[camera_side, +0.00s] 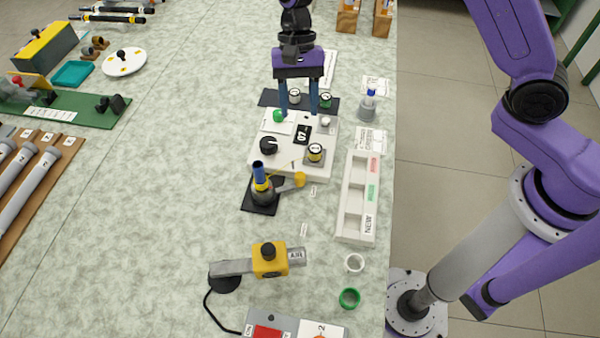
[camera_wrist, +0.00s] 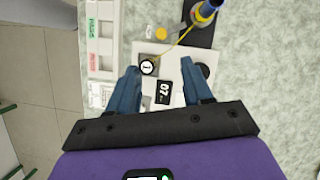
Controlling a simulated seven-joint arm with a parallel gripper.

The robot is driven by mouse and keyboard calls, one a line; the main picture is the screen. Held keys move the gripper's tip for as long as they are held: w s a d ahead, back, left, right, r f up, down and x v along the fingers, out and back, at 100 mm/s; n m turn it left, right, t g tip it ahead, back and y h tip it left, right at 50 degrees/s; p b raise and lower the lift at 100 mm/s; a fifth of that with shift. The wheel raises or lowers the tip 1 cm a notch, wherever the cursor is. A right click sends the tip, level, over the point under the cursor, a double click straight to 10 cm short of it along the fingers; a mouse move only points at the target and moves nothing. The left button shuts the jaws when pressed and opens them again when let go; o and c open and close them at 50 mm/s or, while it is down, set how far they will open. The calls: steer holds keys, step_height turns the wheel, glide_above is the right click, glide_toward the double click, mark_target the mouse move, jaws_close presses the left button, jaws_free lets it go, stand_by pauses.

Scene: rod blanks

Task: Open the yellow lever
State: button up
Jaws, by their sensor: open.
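A grey arm with a yellow tip (camera_side: 299,180) sticks out to the right from an upright blue-and-yellow device (camera_side: 262,185) on a black pad. The tip also shows in the wrist view (camera_wrist: 161,33), with the device (camera_wrist: 205,12) at the top. A yellow block (camera_side: 270,262) with a black knob sits on a grey pipe labelled AIR, nearer the camera. I cannot tell which of these yellow parts is the lever. My gripper (camera_side: 299,113) is open and empty, pointing down over the back of the white instrument box (camera_side: 285,172), apart from both yellow parts.
The box carries a black knob (camera_side: 269,145), a 07 display (camera_side: 302,135) and a numbered round cap (camera_side: 315,153). A white divided tray (camera_side: 345,238) lies to the right. White (camera_side: 354,255) and green (camera_side: 349,290) rings lie in front. Open table lies left of the device.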

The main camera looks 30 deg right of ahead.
mark_target(300, 174)
steer(key=x, duration=1.7)
steer(key=shift+f, duration=0.25)
steer(key=shift+c, duration=0.3)
jaws_close()
